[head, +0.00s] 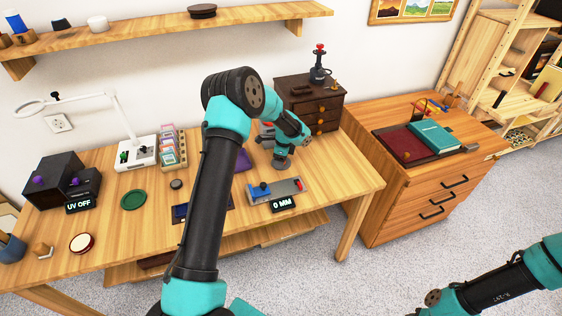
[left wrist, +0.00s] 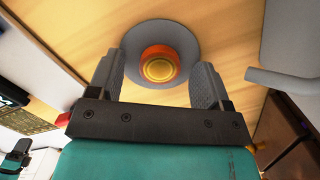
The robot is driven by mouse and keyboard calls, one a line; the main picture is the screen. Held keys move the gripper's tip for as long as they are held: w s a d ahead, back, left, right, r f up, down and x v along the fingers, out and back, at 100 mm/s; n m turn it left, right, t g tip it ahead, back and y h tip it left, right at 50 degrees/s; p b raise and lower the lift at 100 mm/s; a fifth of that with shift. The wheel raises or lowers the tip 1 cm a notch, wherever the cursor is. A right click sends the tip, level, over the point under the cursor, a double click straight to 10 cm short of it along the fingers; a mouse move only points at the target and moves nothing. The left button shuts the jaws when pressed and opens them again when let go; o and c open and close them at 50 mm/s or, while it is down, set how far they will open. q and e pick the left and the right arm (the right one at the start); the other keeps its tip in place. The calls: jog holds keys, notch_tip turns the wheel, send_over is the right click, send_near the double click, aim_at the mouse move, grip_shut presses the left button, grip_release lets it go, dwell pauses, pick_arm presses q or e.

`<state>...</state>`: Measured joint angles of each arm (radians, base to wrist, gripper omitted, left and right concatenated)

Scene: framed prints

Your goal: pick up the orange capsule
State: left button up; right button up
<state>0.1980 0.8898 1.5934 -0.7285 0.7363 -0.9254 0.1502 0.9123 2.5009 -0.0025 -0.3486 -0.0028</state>
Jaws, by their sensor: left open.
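The orange capsule (left wrist: 160,65) shows in the left wrist view as a round orange body with a yellow end, in front of a grey disc (left wrist: 160,28) on the wooden table. My left gripper (left wrist: 158,80) is open, with one grey finger on each side of the capsule. Visible gaps separate the fingers from it. In the head view my left gripper (head: 281,161) is low over the table, in front of the dark drawer box. I cannot make out the capsule there. Part of my right arm shows at the lower right, but its gripper is out of view.
A device with a "0 MM" display (head: 284,204) lies just in front of my left gripper. The dark drawer box (head: 312,103) stands close behind it. A card rack (head: 173,148) and a magnifier lamp (head: 137,150) stand left. A green disc (head: 133,199) lies on the table.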

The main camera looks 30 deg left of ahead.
pick_arm(q)
jog(key=shift+c, duration=0.2)
jog(key=c, duration=1.1)
jog(key=shift+o, duration=0.2)
jog(key=shift+r, duration=0.1)
jog(key=shift+r, duration=1.45)
jog(key=shift+s+d+r, duration=0.1)
jog(key=shift+s+r, duration=0.05)
jog(key=shift+r, duration=0.15)
jog(key=s+d, duration=0.2)
jog(key=s, duration=0.2)
jog(key=s+d+r, duration=0.1)
jog(key=s+d, duration=0.2)
jog(key=s, duration=0.2)
jog(key=s+d, duration=0.3)
jog(key=s, duration=0.1)
jog(key=shift+s+r, duration=0.15)
jog(key=shift+s, duration=0.05)
